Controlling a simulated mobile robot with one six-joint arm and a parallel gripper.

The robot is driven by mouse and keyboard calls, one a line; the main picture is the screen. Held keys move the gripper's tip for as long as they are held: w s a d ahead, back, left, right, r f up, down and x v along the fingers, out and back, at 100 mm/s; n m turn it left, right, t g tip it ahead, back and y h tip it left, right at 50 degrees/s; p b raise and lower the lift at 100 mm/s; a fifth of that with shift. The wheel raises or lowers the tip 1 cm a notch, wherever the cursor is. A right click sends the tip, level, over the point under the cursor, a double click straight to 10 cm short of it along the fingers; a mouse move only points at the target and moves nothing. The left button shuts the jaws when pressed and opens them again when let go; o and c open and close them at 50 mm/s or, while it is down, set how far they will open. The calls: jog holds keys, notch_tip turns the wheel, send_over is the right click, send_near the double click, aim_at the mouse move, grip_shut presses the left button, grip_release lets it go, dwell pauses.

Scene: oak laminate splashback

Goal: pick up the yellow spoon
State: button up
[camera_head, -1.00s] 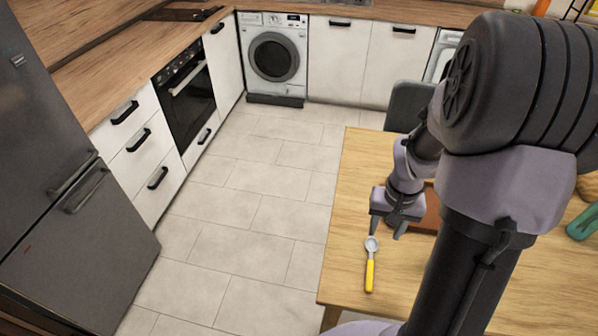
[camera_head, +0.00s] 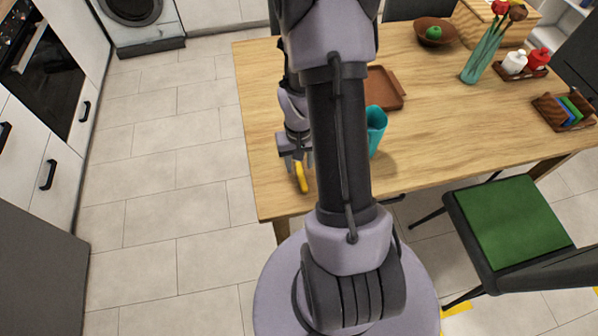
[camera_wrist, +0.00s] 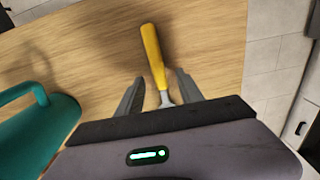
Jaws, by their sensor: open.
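The yellow spoon (camera_head: 301,178) lies on the wooden table (camera_head: 430,130) near its left front corner. In the wrist view the yellow handle (camera_wrist: 154,57) points away from my gripper, and its metal neck sits between the fingers. My gripper (camera_head: 297,164) is open above the spoon, and in the wrist view its two fingers (camera_wrist: 160,92) stand on either side of the neck with gaps. The bowl of the spoon is hidden behind the gripper body.
A teal cup (camera_head: 376,127) stands right of my gripper; a teal mug-like thing (camera_wrist: 38,130) shows at the left in the wrist view. A brown tray (camera_head: 387,88) lies behind. A vase (camera_head: 484,55), a bowl (camera_head: 434,33) and a green-seated chair (camera_head: 515,222) are farther right.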

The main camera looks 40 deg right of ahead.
jog(key=shift+f, duration=0.65)
jog(key=shift+r, duration=0.2)
jog(key=shift+c, duration=0.4)
grip_shut()
jog(key=shift+r, duration=0.1)
